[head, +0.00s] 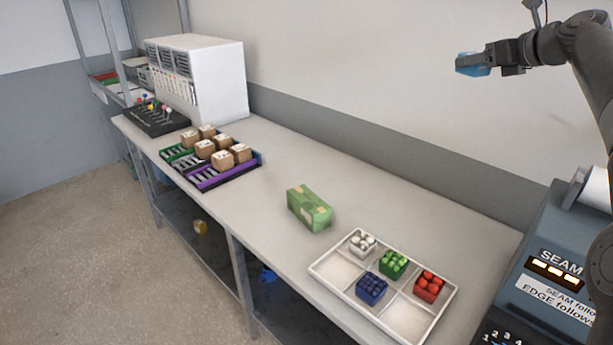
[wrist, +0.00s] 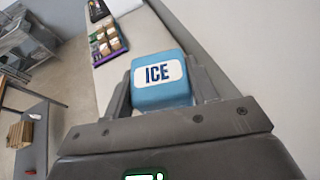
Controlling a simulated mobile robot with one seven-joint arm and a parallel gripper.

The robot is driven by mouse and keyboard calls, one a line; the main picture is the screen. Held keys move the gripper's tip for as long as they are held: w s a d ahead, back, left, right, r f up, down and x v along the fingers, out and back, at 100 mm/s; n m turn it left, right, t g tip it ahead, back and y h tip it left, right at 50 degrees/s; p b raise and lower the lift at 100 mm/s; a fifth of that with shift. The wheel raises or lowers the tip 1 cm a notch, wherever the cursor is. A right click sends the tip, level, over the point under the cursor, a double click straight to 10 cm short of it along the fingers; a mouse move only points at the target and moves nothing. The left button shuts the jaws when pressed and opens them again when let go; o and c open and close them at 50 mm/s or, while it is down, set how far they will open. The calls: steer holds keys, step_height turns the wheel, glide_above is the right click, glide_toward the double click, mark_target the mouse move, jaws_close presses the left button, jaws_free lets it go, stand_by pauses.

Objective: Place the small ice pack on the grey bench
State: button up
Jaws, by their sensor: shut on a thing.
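The small ice pack (wrist: 160,88) is a blue block with a white ICE label, held between the two fingers of my gripper (wrist: 163,98) in the wrist view. In the head view my gripper (head: 487,66) is at the upper right, shut on the blue ice pack (head: 472,65), high above the bench and near the wall. The grey bench (head: 262,175) runs from the upper left to the lower right. The ice pack is clear of the bench surface.
On the bench stand a green box (head: 310,208), a white tray (head: 318,268) with several coloured blocks, trays with brown boxes (head: 222,160), and a white cabinet (head: 222,85). A SEAM machine (head: 545,255) stands at the right. Bare bench lies between the green box and the brown boxes.

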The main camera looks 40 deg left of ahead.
steer(key=s+a+f+n+g, duration=0.2)
steer(key=s+a+f, duration=0.1)
steer(key=a, duration=0.4)
steer(key=s+a+f+n+g, duration=0.1)
steer(key=s+a+f+g, duration=0.15)
steer(key=a, duration=0.55)
glide_above(344, 211)
steer(key=shift+t+y, duration=0.25)
steer(key=shift+y, duration=0.15)
step_height(344, 211, down, 38)
steer(key=shift+f, duration=2.1)
steer(key=shift+f, duration=0.15)
steer(key=o, duration=1.1)
